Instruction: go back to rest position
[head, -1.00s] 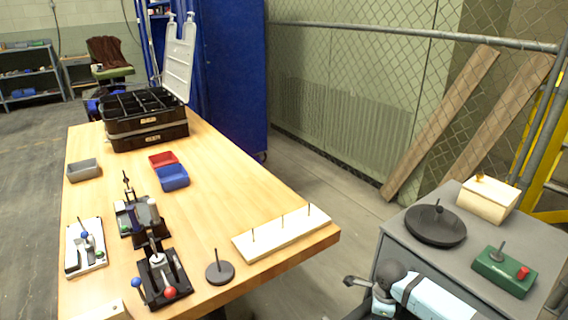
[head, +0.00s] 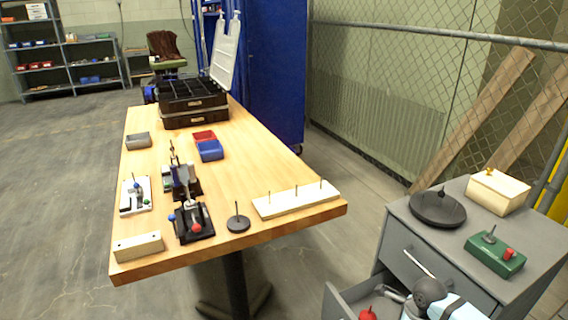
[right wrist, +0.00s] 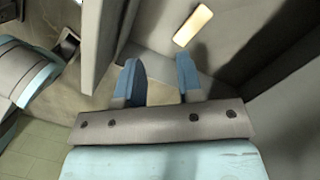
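My right arm (head: 452,306) shows at the bottom right of the head view as a dark round joint and a pale blue link, in front of the grey cabinet (head: 400,233). Its fingertips cannot be made out there. In the right wrist view my right gripper (right wrist: 160,78) has two blue fingers standing apart with nothing between them. A tan block-like thing (right wrist: 193,25) lies beyond the fingers, not between them.
The wooden table (head: 270,150) holds fixtures, bins, a black case (head: 195,120) and a peg board (head: 297,200). The cabinet carries a black disc (head: 438,209), a wooden box (head: 498,192) and a green block (head: 495,254). Its drawer (head: 338,303) stands open near my right arm. Floor at left is clear.

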